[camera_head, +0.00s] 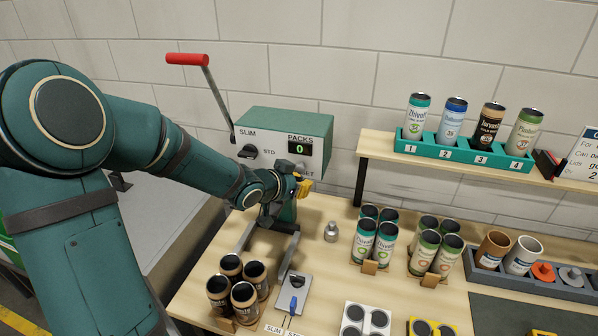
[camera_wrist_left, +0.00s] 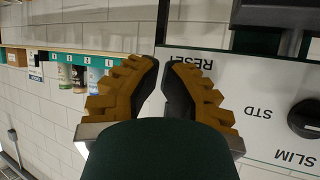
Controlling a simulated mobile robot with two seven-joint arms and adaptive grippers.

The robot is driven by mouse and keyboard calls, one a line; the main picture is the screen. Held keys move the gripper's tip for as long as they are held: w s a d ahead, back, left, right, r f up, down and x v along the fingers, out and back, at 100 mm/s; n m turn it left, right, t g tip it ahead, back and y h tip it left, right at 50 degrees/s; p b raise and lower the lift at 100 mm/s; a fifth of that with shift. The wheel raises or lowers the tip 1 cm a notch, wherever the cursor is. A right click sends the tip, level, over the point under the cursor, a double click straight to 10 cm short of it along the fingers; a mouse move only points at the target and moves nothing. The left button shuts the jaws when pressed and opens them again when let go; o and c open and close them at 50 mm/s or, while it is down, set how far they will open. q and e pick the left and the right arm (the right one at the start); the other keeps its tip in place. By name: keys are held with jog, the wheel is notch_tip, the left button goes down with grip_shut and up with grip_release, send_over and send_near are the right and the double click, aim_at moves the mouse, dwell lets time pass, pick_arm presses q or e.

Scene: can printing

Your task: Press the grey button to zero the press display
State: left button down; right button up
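The green press (camera_head: 284,125) stands against the wall with a light front panel. Its display (camera_head: 299,148), under the word PACKS, reads a green 0. What looks like the grey button (camera_head: 300,164) shows small just below the display, by the partly covered RESET label. My left gripper (camera_head: 303,187) is in front of the panel's lower right, close to that label; contact cannot be told. In the left wrist view its fingers (camera_wrist_left: 161,72) are close together with nothing between them, beside the RESET label (camera_wrist_left: 203,65). The button cannot be made out there. My right gripper is not in view.
A black SLIM/STD knob (camera_head: 248,152) and a red-handled lever (camera_head: 187,59) are on the press's left. Dark cans (camera_head: 244,302), green-white cans (camera_head: 363,240) and a silver weight-like piece (camera_head: 331,232) stand on the bench. A shelf (camera_head: 372,144) holds several numbered cans.

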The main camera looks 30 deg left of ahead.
pick_arm(q)
jog(key=s, duration=0.2)
jog(key=s+d, duration=0.1)
jog(key=s, duration=0.1)
jog(key=shift+s+d, duration=0.1)
jog(key=shift+s, duration=0.3)
dwell(1.0)
